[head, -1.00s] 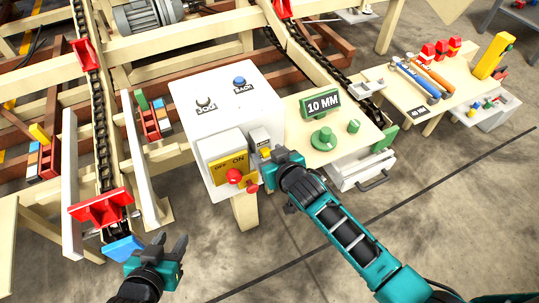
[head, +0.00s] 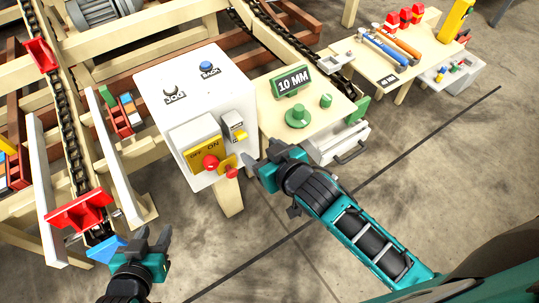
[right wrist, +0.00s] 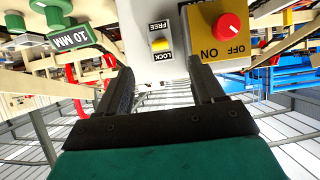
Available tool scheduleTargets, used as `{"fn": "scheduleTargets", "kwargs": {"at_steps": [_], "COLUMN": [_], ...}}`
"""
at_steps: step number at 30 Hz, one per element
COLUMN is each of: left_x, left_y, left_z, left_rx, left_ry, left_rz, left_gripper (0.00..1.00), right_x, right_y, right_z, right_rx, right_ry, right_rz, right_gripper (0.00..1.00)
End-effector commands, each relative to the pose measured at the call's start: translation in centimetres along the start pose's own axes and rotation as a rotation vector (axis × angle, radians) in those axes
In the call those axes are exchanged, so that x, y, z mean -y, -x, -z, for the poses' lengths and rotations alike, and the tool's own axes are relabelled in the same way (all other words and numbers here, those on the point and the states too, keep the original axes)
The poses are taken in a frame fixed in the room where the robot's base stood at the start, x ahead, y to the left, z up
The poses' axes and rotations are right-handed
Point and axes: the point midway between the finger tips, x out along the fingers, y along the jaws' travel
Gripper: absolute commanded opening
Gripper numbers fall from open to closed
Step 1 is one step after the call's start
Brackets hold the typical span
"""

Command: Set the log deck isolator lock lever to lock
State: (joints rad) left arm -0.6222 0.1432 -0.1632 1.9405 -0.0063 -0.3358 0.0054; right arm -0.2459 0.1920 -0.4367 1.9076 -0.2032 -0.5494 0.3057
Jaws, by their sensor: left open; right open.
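The lock lever (head: 241,135) is a small yellow handle on a grey plate (head: 232,119) on the white control box (head: 190,85). In the head view it shows at the plate's lower end. In the right wrist view, which is turned over, the yellow lever (right wrist: 160,45) shows between the FREE and LOCK labels; I cannot tell its exact setting. My right gripper (head: 258,163) is open, below and right of the lever, apart from it. In the right wrist view the lever lies beyond the open fingers (right wrist: 160,75). My left gripper (head: 153,238) is open and empty at lower left.
Beside the lever are a yellow OFF/ON panel (head: 192,145) and a red knob (head: 211,162). A yellow piece with a red end (head: 228,166) sits close to my right fingers. A green 10 MM sign (head: 293,82) and a green knob (head: 298,117) stand on the table to the right.

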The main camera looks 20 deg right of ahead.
Motion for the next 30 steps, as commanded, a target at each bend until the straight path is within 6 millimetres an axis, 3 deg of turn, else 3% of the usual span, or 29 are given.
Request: {"fn": "scheduleTargets", "kwargs": {"at_steps": [7,20,23,27,30], "left_x": [0.0,0.0,0.0,0.0,0.0], "left_y": [0.0,0.1,0.1,0.1,0.1], "left_z": [0.0,-0.2,-0.2,-0.2,-0.2], "left_rx": [0.000,0.003,0.005,0.005,0.005], "left_ry": [0.000,0.000,0.001,0.001,0.001], "left_rz": [0.001,0.001,0.001,0.001,0.000], "left_gripper": [0.43,0.43,0.43,0.43,0.43], "right_x": [0.0,-0.1,-0.9,-3.0,-4.3], "right_y": [2.7,3.1,3.7,5.6,7.0], "right_z": [0.0,-0.3,-2.7,-7.8,-10.4], "right_rx": [0.000,0.004,0.032,0.080,0.104], "right_ry": [0.000,-0.002,-0.016,-0.034,-0.037], "right_rz": [0.000,-0.002,-0.013,-0.051,-0.080], "right_gripper": [0.68,0.68,0.68,0.68,0.68]}}
